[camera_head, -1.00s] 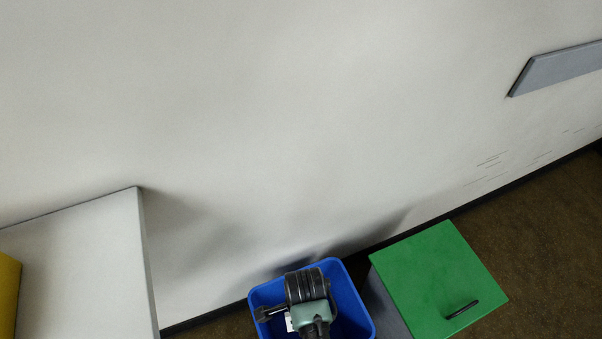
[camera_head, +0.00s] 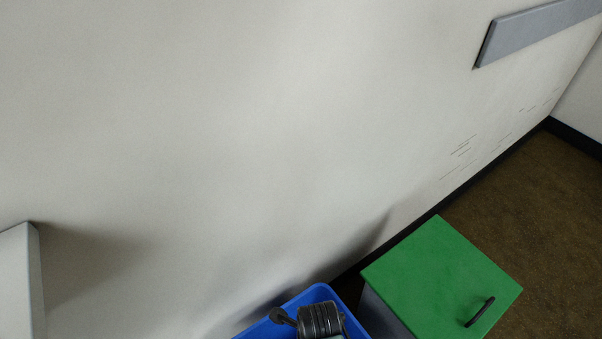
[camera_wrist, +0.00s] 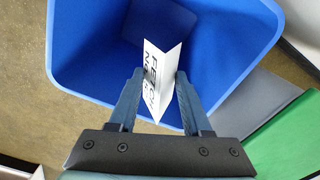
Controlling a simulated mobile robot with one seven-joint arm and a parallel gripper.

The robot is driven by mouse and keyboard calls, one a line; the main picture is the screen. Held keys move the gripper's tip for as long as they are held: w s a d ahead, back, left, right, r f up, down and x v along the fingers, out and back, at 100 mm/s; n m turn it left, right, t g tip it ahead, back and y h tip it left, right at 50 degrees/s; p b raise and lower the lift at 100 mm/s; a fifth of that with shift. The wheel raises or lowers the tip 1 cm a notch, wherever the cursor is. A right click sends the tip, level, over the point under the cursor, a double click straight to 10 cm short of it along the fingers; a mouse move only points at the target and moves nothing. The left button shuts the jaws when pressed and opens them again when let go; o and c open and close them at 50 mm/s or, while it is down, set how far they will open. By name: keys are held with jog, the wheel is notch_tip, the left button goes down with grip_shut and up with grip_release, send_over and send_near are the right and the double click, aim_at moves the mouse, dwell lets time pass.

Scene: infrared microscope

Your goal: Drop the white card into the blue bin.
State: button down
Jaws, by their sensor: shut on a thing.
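The white card (camera_wrist: 158,75), with dark lettering on it, stands between the fingertips of my gripper (camera_wrist: 158,85) in the wrist view. My gripper is shut on the card. The blue bin (camera_wrist: 85,70) lies open beneath, and the card shows against its inside. How deep the card sits relative to the rim cannot be told. In the head view the blue bin (camera_head: 318,292) is at the bottom edge, partly cut off. My wrist covers part of it there, and the card and fingers are hidden.
A box with a green lid (camera_head: 440,275) and a black handle stands right beside the bin. A pale wall (camera_head: 220,150) rises behind both. A white surface (camera_head: 18,280) is at the lower left. Brown floor (camera_head: 535,215) is free at the right.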

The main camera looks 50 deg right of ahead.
jog(key=shift+f+b, duration=2)
jog(key=shift+f, duration=0.2)
jog(key=shift+c, duration=1.4)
grip_release()
jog(key=shift+r, duration=0.1)
notch_tip(320, 180, up, 13)
jog(key=p, duration=0.6)
